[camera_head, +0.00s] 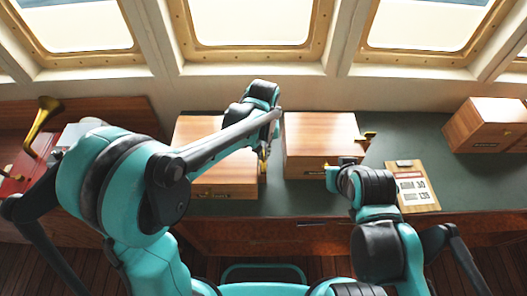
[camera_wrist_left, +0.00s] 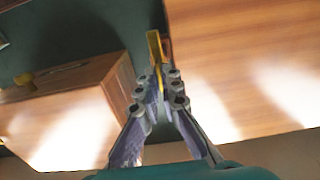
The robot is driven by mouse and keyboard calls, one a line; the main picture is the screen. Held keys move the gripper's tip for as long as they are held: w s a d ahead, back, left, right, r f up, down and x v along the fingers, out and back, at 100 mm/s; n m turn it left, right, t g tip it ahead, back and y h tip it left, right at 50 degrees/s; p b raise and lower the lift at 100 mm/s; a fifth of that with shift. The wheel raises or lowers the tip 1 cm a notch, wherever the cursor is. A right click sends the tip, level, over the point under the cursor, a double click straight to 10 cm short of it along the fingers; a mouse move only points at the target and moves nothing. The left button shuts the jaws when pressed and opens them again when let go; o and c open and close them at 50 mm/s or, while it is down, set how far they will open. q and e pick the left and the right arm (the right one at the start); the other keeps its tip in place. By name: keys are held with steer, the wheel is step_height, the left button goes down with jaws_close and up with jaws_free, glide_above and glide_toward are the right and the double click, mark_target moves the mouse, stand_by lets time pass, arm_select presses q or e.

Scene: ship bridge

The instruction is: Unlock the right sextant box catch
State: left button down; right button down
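The left wooden box (camera_head: 190,135) stands on the green desk, partly behind my left arm. A brass catch (camera_head: 263,165) shows at its right side. In the left wrist view the same box (camera_wrist_left: 250,60) fills the right, with the catch (camera_wrist_left: 155,47) at its edge. My left gripper (camera_wrist_left: 160,78) points at the catch; its fingers are drawn together around the catch's near end. In the head view my left gripper (camera_head: 264,150) is largely hidden. My right gripper (camera_head: 335,172) is by the middle box's front; its fingers are not clear.
The middle wooden box (camera_head: 320,135) stands close to the right, with a brass fitting (camera_head: 369,137) on its right side. A clipboard (camera_head: 412,187) and another box (camera_head: 485,122) lie farther right. A brass horn (camera_head: 40,124) is at far left. Green desk (camera_head: 405,135) is bare between.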

arm_select(q)
steer(key=c, duration=1.7)
jaws_free()
steer(key=shift+r, duration=0.1)
step_height(320, 180, up, 12)
steer(key=shift+f, duration=0.1)
